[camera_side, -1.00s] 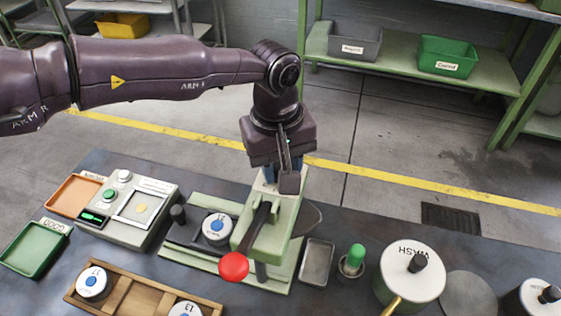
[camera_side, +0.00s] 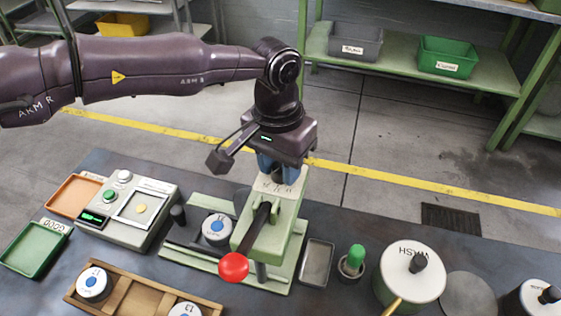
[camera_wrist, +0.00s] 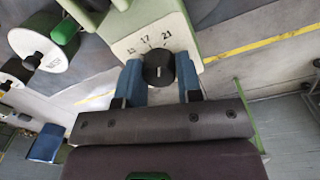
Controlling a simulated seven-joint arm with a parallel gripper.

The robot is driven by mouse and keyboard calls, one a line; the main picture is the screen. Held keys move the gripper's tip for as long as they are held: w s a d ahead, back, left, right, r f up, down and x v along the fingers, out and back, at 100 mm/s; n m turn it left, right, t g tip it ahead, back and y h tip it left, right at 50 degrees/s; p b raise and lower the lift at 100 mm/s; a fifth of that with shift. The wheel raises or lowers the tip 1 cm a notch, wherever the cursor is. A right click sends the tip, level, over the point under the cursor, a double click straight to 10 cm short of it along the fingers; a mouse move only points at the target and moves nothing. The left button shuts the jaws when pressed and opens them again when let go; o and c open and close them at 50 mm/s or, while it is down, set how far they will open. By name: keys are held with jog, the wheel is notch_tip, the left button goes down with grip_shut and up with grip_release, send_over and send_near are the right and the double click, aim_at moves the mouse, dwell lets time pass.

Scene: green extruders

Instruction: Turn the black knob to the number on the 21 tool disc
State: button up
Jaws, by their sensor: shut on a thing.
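The black knob (camera_wrist: 159,69) sits on the pale dial plate (camera_wrist: 135,42) on top of the green extruder (camera_side: 287,212). The plate reads 13, 17 and 21 from left to right in the wrist view. My gripper (camera_wrist: 160,78) comes from above, its blue fingers shut on the knob's two sides. A short white mark shows on the knob; which number it points to I cannot tell. In the side view the fingers (camera_side: 278,172) hide the knob. A white tool disc with a blue centre (camera_side: 216,227) sits at the extruder's base; its number is unreadable.
A red-ended lever (camera_side: 233,267) sticks out of the extruder's front. A wooden rack (camera_side: 135,299) holds white discs at the front left. A scale (camera_side: 128,210) stands left. A metal tray (camera_side: 317,262), a green-topped item (camera_side: 355,262) and the WASH pot (camera_side: 410,275) stand right.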

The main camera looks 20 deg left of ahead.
aim_at(277, 164)
jog(key=shift+r+m, duration=0.1)
jog(key=shift+m, duration=0.9)
jog(key=o, duration=0.9)
jog(key=shift+o, duration=0.2)
notch_tip(277, 164, up, 13)
jog(key=shift+w+a, duration=0.15)
jog(key=shift+a, duration=0.15)
